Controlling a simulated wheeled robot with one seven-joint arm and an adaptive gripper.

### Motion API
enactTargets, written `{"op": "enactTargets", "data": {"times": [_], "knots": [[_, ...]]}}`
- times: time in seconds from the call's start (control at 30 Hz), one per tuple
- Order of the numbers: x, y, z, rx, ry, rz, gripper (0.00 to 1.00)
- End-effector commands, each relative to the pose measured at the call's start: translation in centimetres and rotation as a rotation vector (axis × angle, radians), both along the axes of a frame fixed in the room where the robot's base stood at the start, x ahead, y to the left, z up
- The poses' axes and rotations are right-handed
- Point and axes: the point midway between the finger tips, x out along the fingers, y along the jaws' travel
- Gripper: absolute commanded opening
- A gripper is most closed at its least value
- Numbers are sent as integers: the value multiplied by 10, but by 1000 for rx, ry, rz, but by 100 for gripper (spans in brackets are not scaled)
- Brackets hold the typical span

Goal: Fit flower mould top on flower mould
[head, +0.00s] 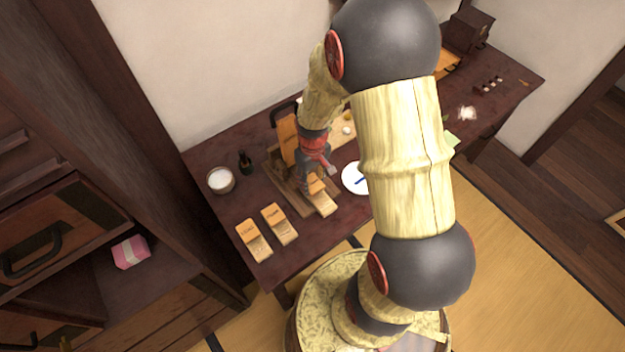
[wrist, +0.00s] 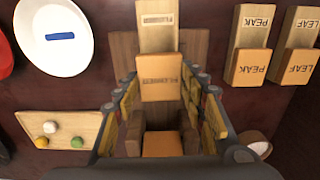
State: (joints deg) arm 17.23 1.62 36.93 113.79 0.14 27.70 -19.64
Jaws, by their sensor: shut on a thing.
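The flower mould (wrist: 157,38) is a pale wooden block with a handle, marked FLOWER. It lies on the wooden stand and also shows in the head view (head: 324,207). The flower mould top (wrist: 160,78) is a darker orange block, also marked FLOWER. It lines up with the body end of the mould, its handle end left uncovered. I cannot tell whether it is fully seated or slightly above. My gripper (wrist: 161,92) points down with its fingers on both sides of the top, shut on it. In the head view my gripper (head: 314,180) partly hides it.
The peak mould (wrist: 250,40) and leaf mould (wrist: 298,40) lie beside the stand (head: 284,190). A white plate (wrist: 52,60) with a blue mark and a board (wrist: 60,120) with small coloured balls are on the other side.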

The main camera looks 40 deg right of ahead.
Motion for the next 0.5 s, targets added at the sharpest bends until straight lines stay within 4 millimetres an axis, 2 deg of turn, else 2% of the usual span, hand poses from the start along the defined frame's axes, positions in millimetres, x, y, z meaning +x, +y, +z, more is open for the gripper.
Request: {"op": "enactTargets", "data": {"times": [0.5], "knots": [[0,0,-8,0,0,0,20]]}}
